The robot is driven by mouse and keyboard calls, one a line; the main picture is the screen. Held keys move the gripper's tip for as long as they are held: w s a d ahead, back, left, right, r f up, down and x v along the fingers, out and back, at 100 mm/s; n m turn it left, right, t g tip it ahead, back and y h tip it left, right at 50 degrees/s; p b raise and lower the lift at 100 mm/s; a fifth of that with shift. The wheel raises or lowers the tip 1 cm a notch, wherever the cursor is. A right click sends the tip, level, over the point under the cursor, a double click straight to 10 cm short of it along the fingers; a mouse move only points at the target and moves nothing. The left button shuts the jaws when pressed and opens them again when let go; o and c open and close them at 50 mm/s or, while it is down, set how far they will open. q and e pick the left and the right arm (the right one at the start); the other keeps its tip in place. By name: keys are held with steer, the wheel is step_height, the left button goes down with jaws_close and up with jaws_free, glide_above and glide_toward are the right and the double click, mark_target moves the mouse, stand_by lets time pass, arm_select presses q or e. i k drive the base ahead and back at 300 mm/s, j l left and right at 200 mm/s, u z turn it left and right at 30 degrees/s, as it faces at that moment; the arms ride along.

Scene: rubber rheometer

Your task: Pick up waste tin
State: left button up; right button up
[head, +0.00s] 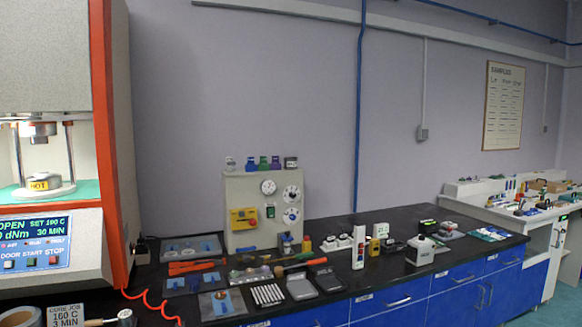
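I cannot pick out the waste tin with certainty. A light container with a dark top (420,250) stands near the front edge of the black bench, right of centre; I cannot tell whether it is the tin. Neither of my grippers is in view.
The rheometer (112,150) with its orange frame stands at the left, its display reading OPEN. The black bench (470,247) holds a control box (265,208), scales (300,287), orange-handled tools (195,266) and several small items. A white side bench (530,208) stands far right.

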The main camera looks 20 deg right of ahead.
mark_target(290, 162)
steer(key=z, duration=0.8)
steer(key=i+z, duration=0.35)
steer(key=i+j+z, duration=0.2)
steer(key=z, duration=0.15)
steer(key=i+j+z, duration=0.25)
steer(key=z, duration=0.15)
